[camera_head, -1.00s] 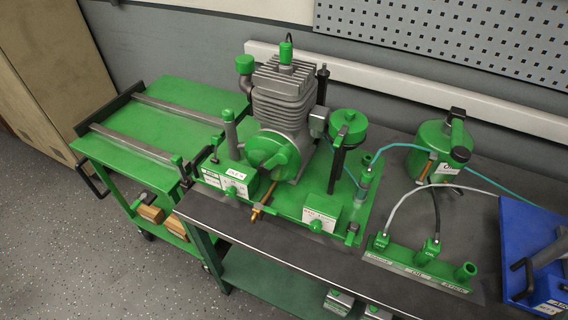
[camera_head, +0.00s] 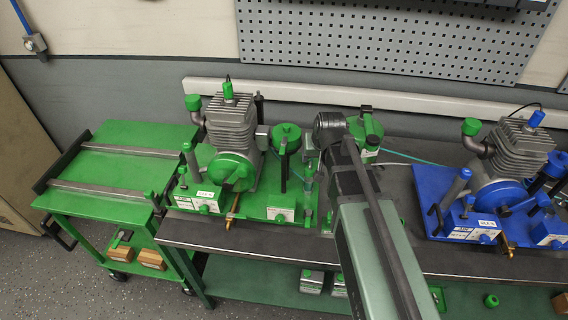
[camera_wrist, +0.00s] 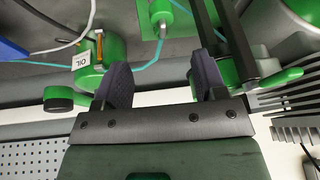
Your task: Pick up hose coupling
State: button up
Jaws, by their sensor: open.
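A grey fitting with a green body, seemingly the hose coupling (camera_wrist: 163,27), stands at the end of a teal hose at the top middle of the wrist view. In the head view it appears as a small upright piece (camera_head: 308,182) at the right edge of the green engine base. My gripper (camera_wrist: 158,82) is open, with nothing between its two dark fingers. The fitting lies beyond the fingertips, apart from them. In the head view my arm hides the fingers and part of the bench.
The green engine (camera_head: 232,135) stands left of my arm and the blue engine (camera_head: 510,160) to its right. The oil can (camera_wrist: 92,62) is near my fingers in the wrist view. A green cart (camera_head: 120,150) stands at the left. Dark posts lie close to the right finger.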

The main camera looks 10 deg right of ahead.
aim_at(311, 166)
jog(key=b+x, duration=0.5)
jog(key=x, duration=0.1)
jog(key=shift+b, duration=0.4)
jog(key=b+x, duration=0.5)
jog(key=shift+w+a+f, duration=0.1)
jog(key=shift+f, duration=0.1)
jog(key=shift+r, duration=0.3)
jog(key=shift+p, duration=0.3)
jog(key=c, duration=1)
jog(key=shift+r, duration=0.1)
